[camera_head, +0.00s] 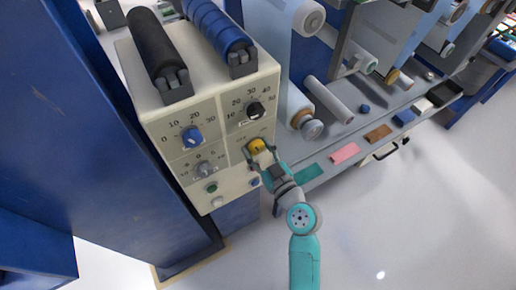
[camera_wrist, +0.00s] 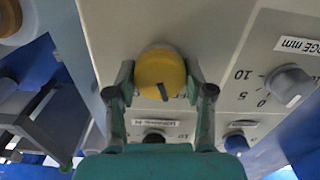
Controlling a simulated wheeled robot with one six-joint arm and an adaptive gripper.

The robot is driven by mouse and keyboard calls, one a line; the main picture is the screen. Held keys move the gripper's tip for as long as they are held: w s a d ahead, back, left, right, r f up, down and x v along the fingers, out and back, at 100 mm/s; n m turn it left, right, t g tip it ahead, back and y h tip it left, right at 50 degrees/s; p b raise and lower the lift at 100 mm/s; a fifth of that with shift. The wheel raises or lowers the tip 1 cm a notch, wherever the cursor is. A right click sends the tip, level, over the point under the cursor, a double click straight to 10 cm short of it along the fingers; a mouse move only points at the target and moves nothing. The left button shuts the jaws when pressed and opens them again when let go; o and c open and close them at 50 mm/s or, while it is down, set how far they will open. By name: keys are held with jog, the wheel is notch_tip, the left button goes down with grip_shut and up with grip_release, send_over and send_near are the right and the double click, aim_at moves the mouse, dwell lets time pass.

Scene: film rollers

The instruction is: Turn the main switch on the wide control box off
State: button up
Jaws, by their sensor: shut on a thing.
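The wide cream control box (camera_head: 165,120) stands at the upper left in the head view, its front panel facing me. The yellow rotary knob, which looks like the main switch (camera_head: 256,144), sits on the right part of that panel. My gripper (camera_head: 262,150) is at the panel with its fingers on either side of the yellow knob. In the wrist view the fingers are shut on the yellow knob (camera_wrist: 158,68), one at each side. A dark pointer mark on it points down and slightly right there. Its label cannot be read.
A blue dial (camera_head: 192,136), a black dial (camera_head: 255,110) and a grey dial (camera_head: 205,169) are nearby. A green button (camera_head: 211,187) and a blue button (camera_head: 254,182) sit lower. Rollers (camera_head: 155,48) lie on top. A grey shelf (camera_head: 350,140) extends right. Open floor lies below.

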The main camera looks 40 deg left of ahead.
jog(key=shift+n, duration=1.5)
jog(key=o, duration=1.2)
jog(key=shift+c, duration=0.2)
jog(key=v, duration=1.2)
jog(key=shift+f, duration=0.1)
